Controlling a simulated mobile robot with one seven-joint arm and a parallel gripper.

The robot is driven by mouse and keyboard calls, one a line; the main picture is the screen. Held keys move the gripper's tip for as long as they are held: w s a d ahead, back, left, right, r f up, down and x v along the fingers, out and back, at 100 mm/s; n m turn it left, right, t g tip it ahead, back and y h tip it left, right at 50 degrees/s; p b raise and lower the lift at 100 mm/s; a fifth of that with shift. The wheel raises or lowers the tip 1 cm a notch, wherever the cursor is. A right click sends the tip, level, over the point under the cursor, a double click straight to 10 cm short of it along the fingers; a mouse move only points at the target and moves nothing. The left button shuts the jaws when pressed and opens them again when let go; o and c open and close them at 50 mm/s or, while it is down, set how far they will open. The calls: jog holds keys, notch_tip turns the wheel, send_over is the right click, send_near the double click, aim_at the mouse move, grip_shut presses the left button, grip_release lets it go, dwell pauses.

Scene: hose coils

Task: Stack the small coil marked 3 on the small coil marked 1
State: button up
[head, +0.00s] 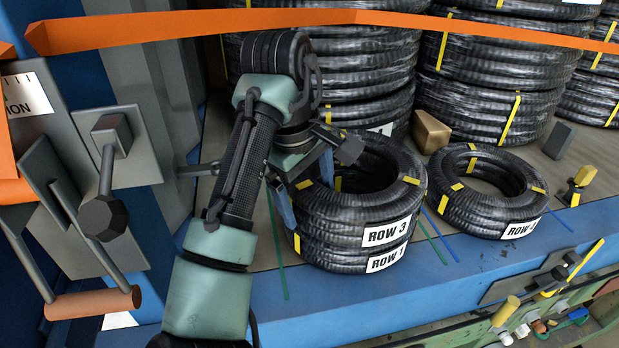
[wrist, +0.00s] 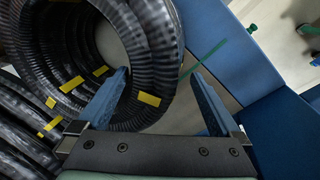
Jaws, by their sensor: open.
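The small coil marked ROW 3 (head: 408,200) is black ribbed hose with yellow bands. It lies flat on top of the small coil marked ROW 1 (head: 350,258), roughly in line with it. My gripper (head: 306,188) is at the left side of the stack in the head view, its blue fingers partly hidden by the arm. Whether either finger touches the coil I cannot tell.
Another small coil (head: 490,205), its label partly readable, lies to the right of the stack. Tall stacks of large coils (head: 480,70) stand behind. A tan block (head: 431,131) sits between them. An orange strap (head: 300,17) crosses above, and a lever handle (head: 95,302) is at left.

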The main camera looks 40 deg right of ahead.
jog(key=shift+v, duration=2.85)
